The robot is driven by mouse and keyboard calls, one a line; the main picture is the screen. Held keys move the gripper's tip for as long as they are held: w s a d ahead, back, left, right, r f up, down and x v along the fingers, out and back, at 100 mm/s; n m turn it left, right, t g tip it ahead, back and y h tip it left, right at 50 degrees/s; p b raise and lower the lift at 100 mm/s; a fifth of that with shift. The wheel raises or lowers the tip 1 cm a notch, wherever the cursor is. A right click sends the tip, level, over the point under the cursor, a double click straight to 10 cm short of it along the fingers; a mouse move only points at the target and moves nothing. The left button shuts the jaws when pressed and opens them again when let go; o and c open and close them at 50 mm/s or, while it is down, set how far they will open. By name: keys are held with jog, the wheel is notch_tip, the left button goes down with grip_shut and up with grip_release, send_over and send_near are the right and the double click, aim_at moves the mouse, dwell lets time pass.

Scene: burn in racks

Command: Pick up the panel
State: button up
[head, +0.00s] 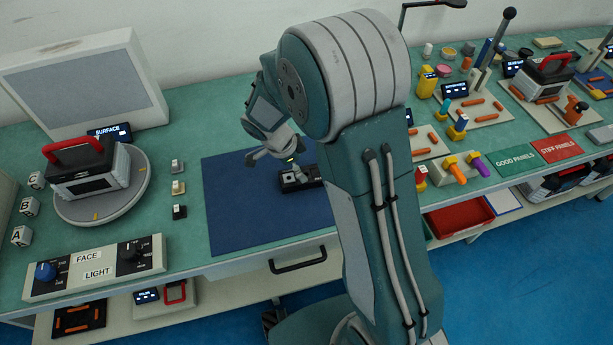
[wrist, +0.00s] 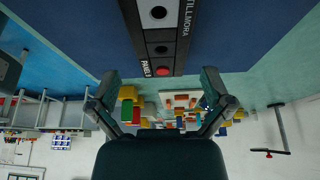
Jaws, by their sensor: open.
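The panel (head: 299,181) is a small dark block lying on the blue mat (head: 235,205), partly hidden behind my arm in the head view. In the wrist view the panel (wrist: 162,45) shows as a black bar with round fittings, a red button and white lettering that reads "TILLMORA" and "PANEL". My gripper (head: 272,157) is just above and beside the panel in the head view. In the wrist view its two fingers (wrist: 161,90) are spread wide, with nothing between them. The near end of the panel lies just beyond the fingertips.
A round turntable (head: 137,190) with a red-handled case (head: 88,168) stands left of the mat. A control box (head: 95,266) with knobs sits at the front left edge. Small switches (head: 178,188) stand beside the mat.

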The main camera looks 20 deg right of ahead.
aim_at(306, 174)
jog(key=x, duration=0.4)
jog(key=shift+w+f, duration=0.15)
jog(key=shift+f, duration=0.25)
jog(key=c, duration=1.1)
